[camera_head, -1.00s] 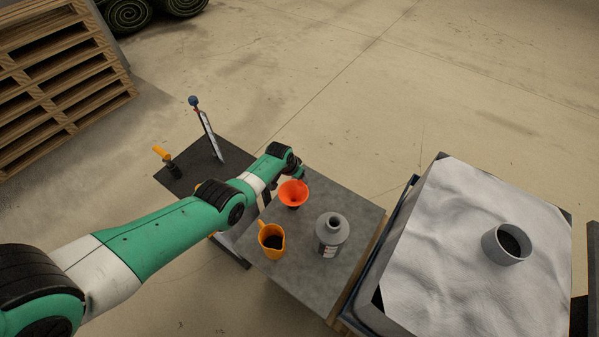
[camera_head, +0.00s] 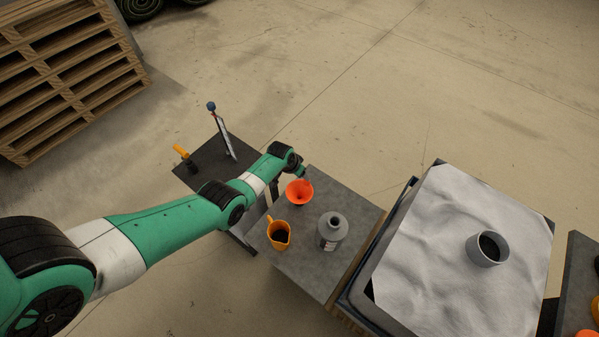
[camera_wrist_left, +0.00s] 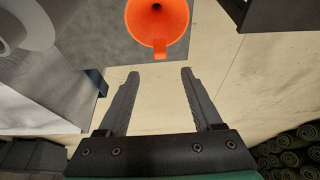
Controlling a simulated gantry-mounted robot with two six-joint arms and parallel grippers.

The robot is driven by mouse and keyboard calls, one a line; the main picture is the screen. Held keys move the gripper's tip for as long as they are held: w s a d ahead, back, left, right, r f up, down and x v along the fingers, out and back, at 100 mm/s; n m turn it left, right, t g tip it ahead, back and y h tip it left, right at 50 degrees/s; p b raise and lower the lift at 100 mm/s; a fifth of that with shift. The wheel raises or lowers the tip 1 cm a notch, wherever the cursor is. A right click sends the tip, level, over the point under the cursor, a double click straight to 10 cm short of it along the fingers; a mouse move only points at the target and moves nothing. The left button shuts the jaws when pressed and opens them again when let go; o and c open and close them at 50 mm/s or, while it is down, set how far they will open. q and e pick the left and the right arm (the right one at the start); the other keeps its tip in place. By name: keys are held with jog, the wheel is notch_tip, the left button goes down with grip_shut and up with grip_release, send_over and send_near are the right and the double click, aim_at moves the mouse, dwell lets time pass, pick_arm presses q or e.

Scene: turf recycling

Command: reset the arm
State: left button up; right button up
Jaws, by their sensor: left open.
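My left arm reaches in from the left in the head view, its wrist over the left edge of a small grey table (camera_head: 352,207). In the left wrist view my left gripper (camera_wrist_left: 160,73) has its two fingers spread, with nothing between them. An orange funnel (camera_head: 299,192) is on the table close to my wrist. It also shows in the left wrist view (camera_wrist_left: 157,22), just beyond the fingertips and apart from them. My right arm and gripper are not in view.
A dark stand at the left holds an orange-handled tool (camera_head: 184,156). Wooden pallets (camera_head: 65,80) stand at far left.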

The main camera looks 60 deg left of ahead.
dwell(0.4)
pick_arm(q)
jog(key=w+d+r+m+t+p, duration=0.25)
jog(key=w+d+r, duration=0.45)
jog(key=r, duration=0.5)
jog(key=w+d+r+m+t+p, duration=0.1)
jog(key=w+d+r+t+p, duration=0.25)
jog(key=w+r, duration=0.7)
jog(key=w+d+r+m+t+p, duration=0.15)
jog(key=d+r, duration=0.25)
jog(key=r, duration=0.6)
jog(key=w+d+r+t+h+p, duration=0.1)
jog(key=d+r+t, duration=0.15)
jog(key=r, duration=0.65)
jog(key=w+d+r+m+t+p, duration=0.15)
jog(key=d+r, duration=0.35)
jog(key=r, duration=0.5)
jog(key=s+d+r+t+h+p, duration=0.1)
jog(key=s+d+r+t, duration=0.25)
jog(key=r, duration=0.65)
jog(key=s+d+r+t+h, duration=0.1)
jog(key=s+d+r+t, duration=0.2)
jog(key=r, duration=0.6)
jog(key=s+r+t, duration=0.5)
jog(key=s+r, duration=1)
jog(key=s, duration=0.3)
jog(key=shift+s+d+h+p, duration=0.3)
jog(key=shift+s+d+h, duration=0.1)
jog(key=shift+r+n, duration=0.1)
jog(key=shift+n, duration=0.15)
